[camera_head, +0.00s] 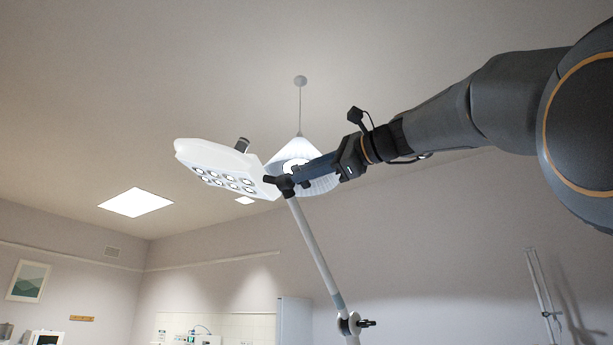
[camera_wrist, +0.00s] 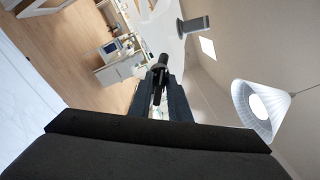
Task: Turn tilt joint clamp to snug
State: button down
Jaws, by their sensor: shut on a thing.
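The exam lamp has a white head (camera_head: 215,167) with several lit round lenses, held up on a slanted pole (camera_head: 315,248). A dark tilt joint clamp (camera_head: 285,184) sits where the lamp head meets the top of the pole. My gripper (camera_head: 296,179) reaches in from the right and is at this clamp. In the wrist view my gripper (camera_wrist: 166,92) has its two fingers closed around a dark clamp knob (camera_wrist: 160,72). The fingers hide part of the knob, and I cannot read its tightness. The white lamp head also shows behind it in the wrist view (camera_wrist: 172,45).
A white pendant lamp (camera_head: 299,150) hangs close behind my gripper, and also shows in the wrist view (camera_wrist: 262,108). A lower joint (camera_head: 350,324) with a dark knob is on the pole. A wall stand (camera_head: 541,290) is at the right. The air left of the lamp head is free.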

jog(key=shift+n, duration=0.4)
jog(key=c, duration=1.6)
grip_release()
jog(key=shift+c, duration=0.2)
jog(key=b+v, duration=0.2)
jog(key=v, duration=0.6)
jog(key=shift+f, duration=0.1)
